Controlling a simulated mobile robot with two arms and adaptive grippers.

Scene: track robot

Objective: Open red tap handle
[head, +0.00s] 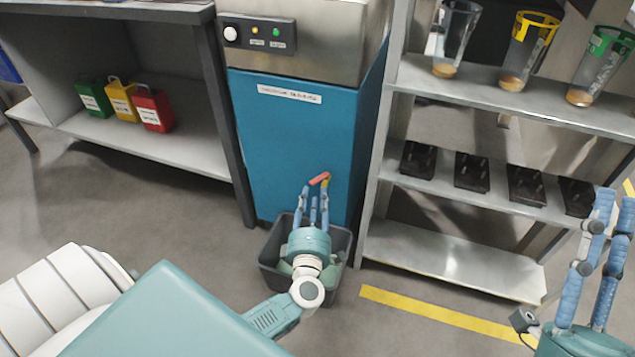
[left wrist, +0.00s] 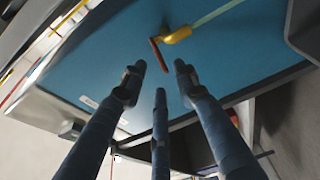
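The red tap handle (head: 319,179) sits low on the front of the blue cabinet (head: 290,140). In the left wrist view the red handle (left wrist: 158,54) is a thin bar beside a yellow tap body (left wrist: 177,35). My left gripper (head: 313,192) is at the cabinet front, just below the handle. Its fingers stand apart and look empty, and the handle shows beyond and between the fingertips (left wrist: 160,72); I cannot tell whether they touch it. My right gripper (head: 616,197) is at the right edge, partly cut off, with its fingers apart and empty.
A dark bin (head: 340,240) stands on the floor under the tap, partly behind my left gripper. A metal shelf (head: 450,250) with cups and black blocks is close on the right. A bench (head: 150,145) with green, yellow and red canisters is at left.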

